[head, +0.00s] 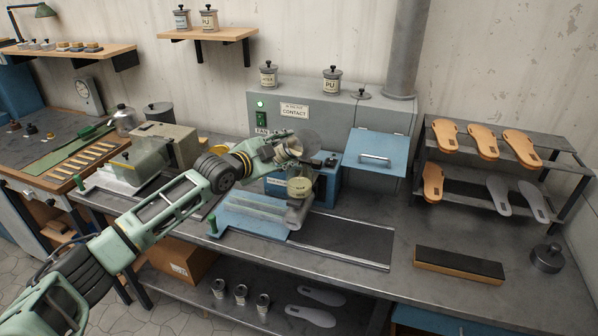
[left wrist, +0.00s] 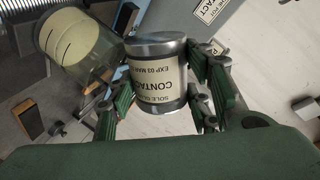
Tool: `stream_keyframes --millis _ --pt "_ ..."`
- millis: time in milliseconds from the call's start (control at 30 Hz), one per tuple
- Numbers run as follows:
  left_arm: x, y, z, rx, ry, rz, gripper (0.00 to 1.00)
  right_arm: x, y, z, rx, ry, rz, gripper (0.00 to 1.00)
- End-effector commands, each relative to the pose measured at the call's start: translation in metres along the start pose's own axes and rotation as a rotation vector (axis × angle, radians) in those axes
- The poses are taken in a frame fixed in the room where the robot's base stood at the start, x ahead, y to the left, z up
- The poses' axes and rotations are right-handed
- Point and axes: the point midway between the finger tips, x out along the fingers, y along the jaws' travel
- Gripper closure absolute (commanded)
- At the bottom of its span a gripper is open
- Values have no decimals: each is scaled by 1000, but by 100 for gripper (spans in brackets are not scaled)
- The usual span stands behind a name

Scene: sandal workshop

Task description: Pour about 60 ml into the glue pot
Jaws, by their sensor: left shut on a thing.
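My left gripper (head: 282,150) is shut on a metal tin and holds it above the bench, in front of the grey cabinet. In the left wrist view the tin (left wrist: 158,80) has a cream label reading CONTACT and sits between the green fingers (left wrist: 160,105). The tin looks tilted in the head view; its contents are hidden. The glue pot (head: 299,187) is a clear vessel with a cream-coloured part, just below the gripper. It also shows beside the tin in the left wrist view (left wrist: 75,35), with dark level lines. No stream is visible. My right gripper is not in view.
A blue panel with a handle (head: 376,153) is behind on the right. A rack (head: 480,185) holds several soles. A sanding block (head: 459,263) lies at the front right.

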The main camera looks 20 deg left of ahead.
Motion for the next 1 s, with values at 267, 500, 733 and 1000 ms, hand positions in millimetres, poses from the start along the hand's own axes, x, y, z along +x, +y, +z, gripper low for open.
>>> stream_keyframes --millis 267,500,733,1000 --pt "0 -1 -2 2 2 -1 94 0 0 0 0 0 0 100" --pt "0 -1 -2 3 2 -1 94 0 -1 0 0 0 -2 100" --pt "0 -1 -2 3 2 -1 94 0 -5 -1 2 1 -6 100" --pt "0 -2 -1 -31 14 -2 94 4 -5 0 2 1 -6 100"
